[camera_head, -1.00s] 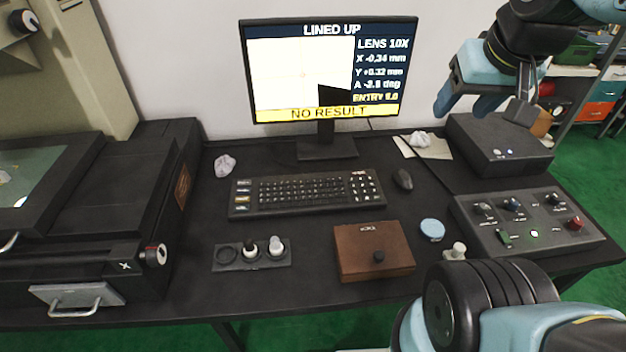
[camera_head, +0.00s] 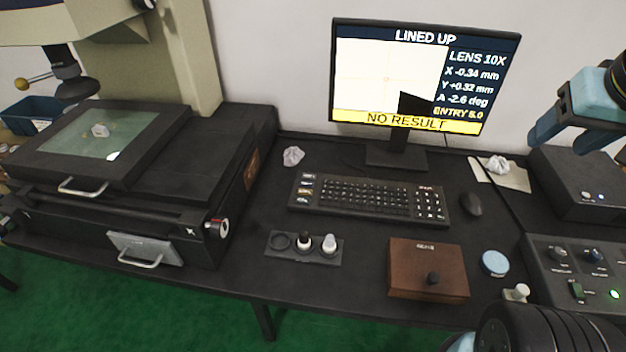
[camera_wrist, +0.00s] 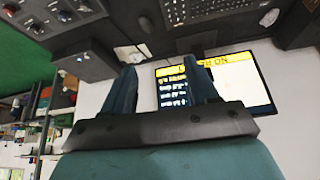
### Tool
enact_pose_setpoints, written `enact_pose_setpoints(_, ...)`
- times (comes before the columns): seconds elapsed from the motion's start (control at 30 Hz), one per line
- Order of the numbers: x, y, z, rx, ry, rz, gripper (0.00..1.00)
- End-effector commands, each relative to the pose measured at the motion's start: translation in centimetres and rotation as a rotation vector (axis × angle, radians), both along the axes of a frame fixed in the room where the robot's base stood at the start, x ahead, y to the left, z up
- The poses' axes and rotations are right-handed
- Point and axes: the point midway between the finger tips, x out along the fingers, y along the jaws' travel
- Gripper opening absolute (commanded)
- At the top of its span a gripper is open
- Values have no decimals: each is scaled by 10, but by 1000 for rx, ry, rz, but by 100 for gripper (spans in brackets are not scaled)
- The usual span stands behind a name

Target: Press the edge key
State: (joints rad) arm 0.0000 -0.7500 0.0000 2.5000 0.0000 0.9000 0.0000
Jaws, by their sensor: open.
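A black keyboard (camera_head: 365,196) lies on the desk below the monitor. At its left end is a column of separate labelled keys (camera_head: 304,189), one of them yellowish; the labels are too small to read, so I cannot tell which is the edge key. The monitor (camera_head: 425,78) reads "LINED UP" above and "NO RESULT" on a yellow band. My gripper (camera_head: 565,118) is at the right edge, raised above the desk, well right of the keyboard. In the wrist view my gripper (camera_wrist: 160,85) shows two parted fingers with nothing between them; the keyboard (camera_wrist: 205,10) is at the top.
A measuring machine with a glass stage (camera_head: 95,135) stands left. In front of the keyboard are a lens holder (camera_head: 290,258) and a brown box (camera_head: 428,270). A mouse (camera_head: 471,204), a blue disc (camera_head: 495,263) and a control panel (camera_head: 575,265) lie right.

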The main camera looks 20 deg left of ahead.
Motion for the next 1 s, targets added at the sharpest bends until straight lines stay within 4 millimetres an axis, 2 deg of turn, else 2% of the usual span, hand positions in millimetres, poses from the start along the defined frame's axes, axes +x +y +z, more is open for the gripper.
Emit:
enact_pose_setpoints(0.4, 0, 0, 0, 0, 0, 0, 56)
enact_pose_setpoints(1.0, 0, 0, 0, 0, 0, 0, 0)
